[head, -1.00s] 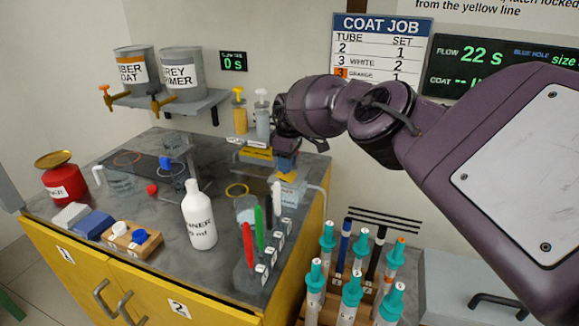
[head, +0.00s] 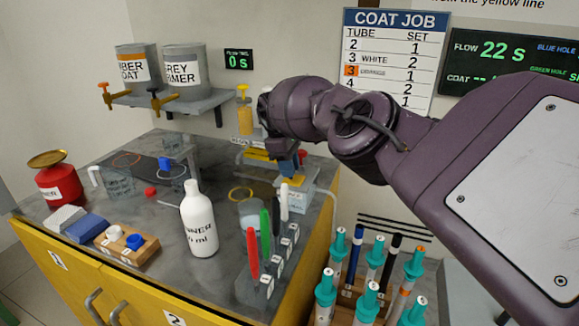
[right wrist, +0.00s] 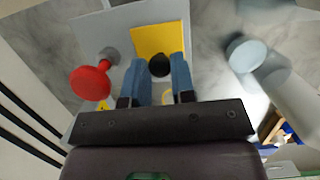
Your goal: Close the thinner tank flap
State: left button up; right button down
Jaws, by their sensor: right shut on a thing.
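In the right wrist view, a yellow plate (right wrist: 158,40) lies on a pale grey box (right wrist: 118,28). A round black knob (right wrist: 159,66) shows at the plate's near edge, between the tips of my right gripper (right wrist: 165,75). Its blue fingers are shut on this knob. In the head view, the right gripper (head: 289,166) reaches down over the pale box (head: 297,198) at the counter's back right; the arm hides part of it. I cannot tell the plate's tilt. My left gripper is not in view.
A red knob (right wrist: 90,82) stands close beside the fingers. A white bottle (head: 199,222), marker rack (head: 268,268) and red can (head: 60,186) stand on the counter. Teal-capped tubes (head: 368,290) stand right of it. Two tanks (head: 184,72) sit on a wall shelf.

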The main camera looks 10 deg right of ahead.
jog(key=c, duration=1)
grip_release()
jog(key=shift+f, duration=0.25)
jog(key=shift+o, duration=0.2)
jog(key=shift+r, duration=0.1)
jog(key=b+v, duration=0.1)
jog(key=v, duration=1)
